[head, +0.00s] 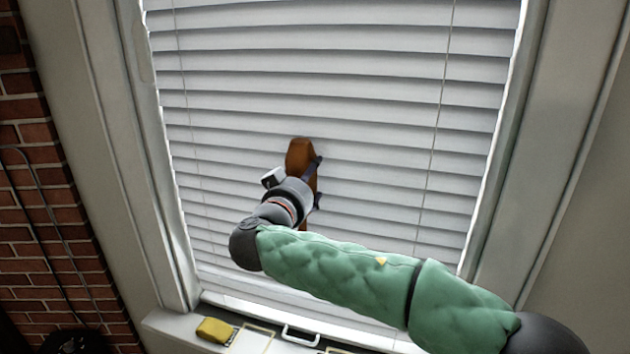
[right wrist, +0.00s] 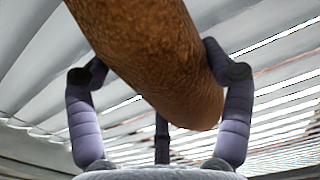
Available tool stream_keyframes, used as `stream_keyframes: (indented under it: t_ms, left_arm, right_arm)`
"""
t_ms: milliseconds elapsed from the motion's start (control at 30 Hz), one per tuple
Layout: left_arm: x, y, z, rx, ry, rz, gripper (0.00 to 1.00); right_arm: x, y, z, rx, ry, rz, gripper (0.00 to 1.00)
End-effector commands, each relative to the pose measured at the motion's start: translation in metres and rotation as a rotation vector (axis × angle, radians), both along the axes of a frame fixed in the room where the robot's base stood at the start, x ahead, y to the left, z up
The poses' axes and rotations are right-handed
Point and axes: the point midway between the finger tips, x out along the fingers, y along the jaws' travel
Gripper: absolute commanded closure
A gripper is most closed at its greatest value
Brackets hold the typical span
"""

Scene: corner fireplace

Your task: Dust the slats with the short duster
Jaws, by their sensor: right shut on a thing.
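White blind slats (head: 385,125) fill the window in the head view, and they show behind the gripper in the right wrist view (right wrist: 285,85). My right gripper (head: 317,180) is in front of the middle of the blind. It is shut on the brown duster (head: 300,155). In the right wrist view the duster (right wrist: 150,50) is a thick brown shape lying slanted between the fingers. Its upper end is close to the slats; I cannot tell whether it touches them. Part of the duster is hidden behind my gripper. My left gripper is not in view.
A yellow block, perhaps a sponge, (head: 215,331) lies on the white sill (head: 170,326) at the lower left. A white handle (head: 300,334) is beside it. The window frame (head: 160,180) edges the blind, with a brick wall (head: 45,200) further left. Thin cords (head: 437,130) hang over the slats.

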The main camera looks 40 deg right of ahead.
Motion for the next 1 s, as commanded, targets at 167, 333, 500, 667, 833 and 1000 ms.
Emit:
stream_keyframes:
  t_ms: [167,333,500,667,833,1000]
  left_arm:
    - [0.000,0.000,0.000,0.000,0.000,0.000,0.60]
    - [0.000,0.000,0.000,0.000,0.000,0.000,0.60]
    - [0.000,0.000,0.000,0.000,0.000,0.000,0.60]
    - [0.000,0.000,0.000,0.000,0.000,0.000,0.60]
    - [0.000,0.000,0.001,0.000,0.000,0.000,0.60]
    - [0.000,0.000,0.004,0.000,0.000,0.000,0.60]
  right_arm:
    - [0.004,0.003,0.000,0.000,0.000,0.001,0.46]
    - [0.012,0.009,0.000,0.000,0.000,0.002,0.46]
    - [0.022,0.017,0.000,0.000,0.000,0.002,0.46]
    - [0.030,0.023,0.000,0.001,-0.001,0.001,0.46]
    - [0.031,0.024,0.002,0.001,-0.001,0.000,0.46]
    - [0.032,0.023,0.012,0.001,-0.002,0.001,0.46]
